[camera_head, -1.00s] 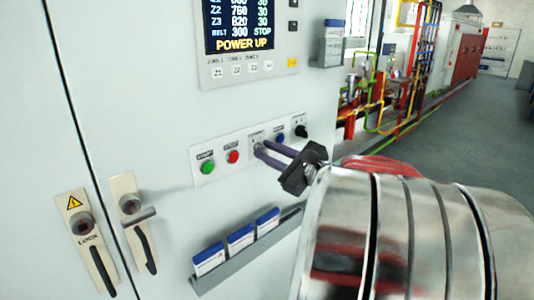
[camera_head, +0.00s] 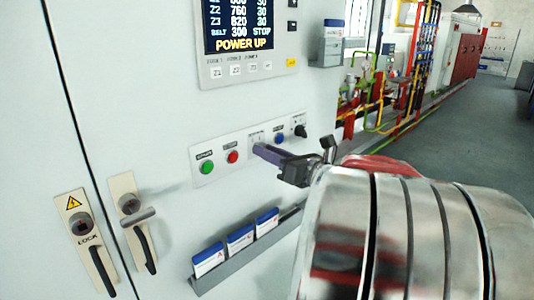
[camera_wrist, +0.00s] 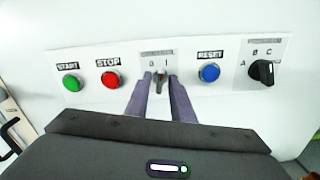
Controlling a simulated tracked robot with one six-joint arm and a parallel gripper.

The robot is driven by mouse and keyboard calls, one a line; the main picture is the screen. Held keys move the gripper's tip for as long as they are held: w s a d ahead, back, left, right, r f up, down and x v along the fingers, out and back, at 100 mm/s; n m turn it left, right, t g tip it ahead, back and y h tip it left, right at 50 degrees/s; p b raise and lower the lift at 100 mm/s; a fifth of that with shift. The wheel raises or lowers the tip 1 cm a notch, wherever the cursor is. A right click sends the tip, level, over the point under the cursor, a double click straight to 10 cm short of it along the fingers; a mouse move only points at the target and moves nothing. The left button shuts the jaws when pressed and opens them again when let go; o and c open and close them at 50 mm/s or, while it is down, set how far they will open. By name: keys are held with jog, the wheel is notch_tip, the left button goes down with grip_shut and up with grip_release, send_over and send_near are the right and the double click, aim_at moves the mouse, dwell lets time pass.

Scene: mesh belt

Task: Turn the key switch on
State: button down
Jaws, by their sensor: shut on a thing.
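The key switch (camera_wrist: 160,82) sits in the middle of the control panel, under a small plate marked 0 and 1. My gripper (camera_wrist: 160,84) is shut on the key, with one purple-grey finger on each side of it. The key's grip looks roughly upright in the wrist view, but the fingers hide part of it and I cannot tell exactly which mark it points at. In the head view my gripper (camera_head: 258,149) reaches the panel from the right, and its fingers overlap and cover the key. The screen (camera_head: 238,27) above reads POWER UP.
Green START (camera_wrist: 71,82) and red STOP (camera_wrist: 110,79) buttons are left of the key. A blue RESET button (camera_wrist: 209,72) and a black selector knob (camera_wrist: 262,72) are right. A card rack (camera_head: 245,250) and door handles (camera_head: 140,232) are lower on the cabinet.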

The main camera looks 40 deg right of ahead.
jog(key=shift+f+m, duration=0.1)
jog(key=shift+m, duration=1.6)
jog(key=c, duration=1.9)
grip_release()
jog(key=shift+o, duration=0.2)
jog(key=shift+s, duration=0.15)
jog(key=s, duration=1.3)
jog(key=shift+s+d, duration=0.2)
jog(key=shift+s, duration=0.1)
